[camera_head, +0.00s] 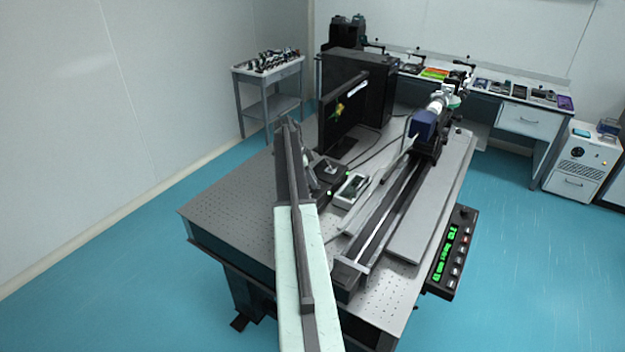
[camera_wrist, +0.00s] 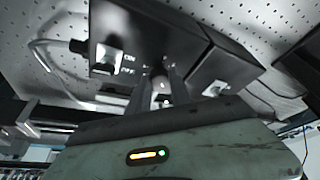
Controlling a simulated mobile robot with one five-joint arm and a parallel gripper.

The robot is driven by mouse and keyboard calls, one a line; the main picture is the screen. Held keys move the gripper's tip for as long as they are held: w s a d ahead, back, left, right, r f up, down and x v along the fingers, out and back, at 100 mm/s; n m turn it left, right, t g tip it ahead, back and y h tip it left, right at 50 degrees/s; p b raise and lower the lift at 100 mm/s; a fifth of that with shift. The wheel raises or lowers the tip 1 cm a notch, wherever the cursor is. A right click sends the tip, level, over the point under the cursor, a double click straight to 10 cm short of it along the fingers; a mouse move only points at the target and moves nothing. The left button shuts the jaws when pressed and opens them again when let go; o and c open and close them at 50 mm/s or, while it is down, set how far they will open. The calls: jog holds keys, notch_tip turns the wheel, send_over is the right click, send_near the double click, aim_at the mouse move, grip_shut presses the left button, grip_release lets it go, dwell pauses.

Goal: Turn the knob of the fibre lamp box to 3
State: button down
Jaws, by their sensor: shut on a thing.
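The fibre lamp box appears in the wrist view as a black box (camera_wrist: 150,25) with a switch plate (camera_wrist: 108,56) marked ON and OFF. My gripper (camera_wrist: 160,86) reaches the face of this box, with one dark finger on each side of the small knob (camera_wrist: 159,77). The fingers are shut on the knob and hide much of it. The knob's scale and setting cannot be read. In the head view my arm reaches over the table's left part, and a dark box (camera_head: 333,170) sits beside its end. The knob cannot be made out there.
The perforated optical table (camera_head: 235,195) has free room at its left. A black upright panel (camera_head: 340,115) stands behind the dark box. A small light tray (camera_head: 351,190) and a long rail (camera_head: 385,215) lie to the right. Cables run nearby.

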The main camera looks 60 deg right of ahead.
dwell(0.4)
jog(key=c, duration=1.2)
grip_release()
jog(key=shift+o, duration=0.2)
jog(key=p+v, duration=0.7)
jog(key=shift+r, duration=0.4)
jog(key=shift+w+a, duration=0.15)
jog(key=shift+w, duration=0.05)
